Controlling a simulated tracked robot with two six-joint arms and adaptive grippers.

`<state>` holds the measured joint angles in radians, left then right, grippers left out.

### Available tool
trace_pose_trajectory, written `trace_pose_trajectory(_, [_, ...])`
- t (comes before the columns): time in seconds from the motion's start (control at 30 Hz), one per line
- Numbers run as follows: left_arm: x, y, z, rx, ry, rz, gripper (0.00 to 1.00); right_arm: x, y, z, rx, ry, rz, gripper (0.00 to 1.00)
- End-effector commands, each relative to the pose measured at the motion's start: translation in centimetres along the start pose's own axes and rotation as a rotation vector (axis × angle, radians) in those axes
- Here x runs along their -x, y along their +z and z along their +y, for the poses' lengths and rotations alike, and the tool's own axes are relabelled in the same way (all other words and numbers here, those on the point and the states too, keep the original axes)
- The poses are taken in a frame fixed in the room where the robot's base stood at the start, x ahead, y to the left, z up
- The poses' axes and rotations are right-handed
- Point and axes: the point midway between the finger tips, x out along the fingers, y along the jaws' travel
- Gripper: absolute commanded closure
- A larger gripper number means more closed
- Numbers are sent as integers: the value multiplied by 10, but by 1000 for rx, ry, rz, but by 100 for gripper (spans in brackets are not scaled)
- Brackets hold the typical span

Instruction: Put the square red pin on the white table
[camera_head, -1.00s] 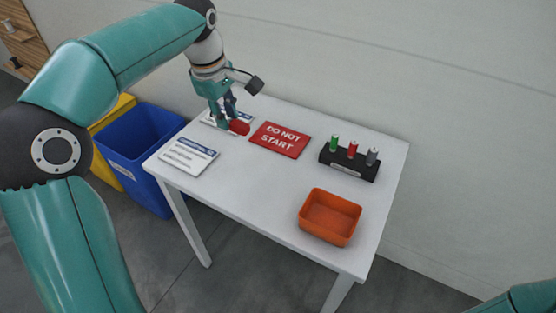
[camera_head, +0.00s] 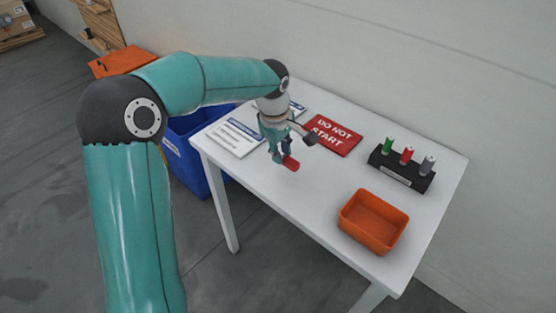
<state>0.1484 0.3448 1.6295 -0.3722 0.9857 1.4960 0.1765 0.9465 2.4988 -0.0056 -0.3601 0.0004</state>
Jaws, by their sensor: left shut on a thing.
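My left gripper (camera_head: 281,156) is shut on the red pin (camera_head: 291,164), near the middle left of the white table (camera_head: 300,197). The pin sticks out to the right of the fingers, and its square shape is too small to make out. I cannot tell for sure whether the pin touches the tabletop or is held just above it. Part of the pin is hidden by the fingers. My right gripper is not in view.
A red "DO NOT START" sign (camera_head: 333,135) and a white card (camera_head: 236,138) lie on the table. A black holder (camera_head: 400,176) carries green, red and grey pieces. An orange bin (camera_head: 372,222) stands at the front right. A blue bin (camera_head: 186,158) is left of the table.

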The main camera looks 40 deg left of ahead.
Motion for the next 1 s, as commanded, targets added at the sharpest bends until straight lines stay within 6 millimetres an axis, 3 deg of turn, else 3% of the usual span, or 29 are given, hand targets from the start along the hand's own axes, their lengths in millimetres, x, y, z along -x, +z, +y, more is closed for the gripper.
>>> trace_pose_trajectory(0.27, [-36,0,-7,2,-3,-1,100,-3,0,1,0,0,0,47])
trace_pose_trajectory(0.63, [-41,0,-7,1,0,-1,100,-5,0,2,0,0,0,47])
trace_pose_trajectory(0.67, [-40,0,-7,1,0,0,72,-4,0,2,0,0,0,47])
trace_pose_trajectory(0.8, [-40,0,-7,1,0,-1,50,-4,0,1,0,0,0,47])
trace_pose_trajectory(1.0, [-40,0,-7,1,0,-1,50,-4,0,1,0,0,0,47])
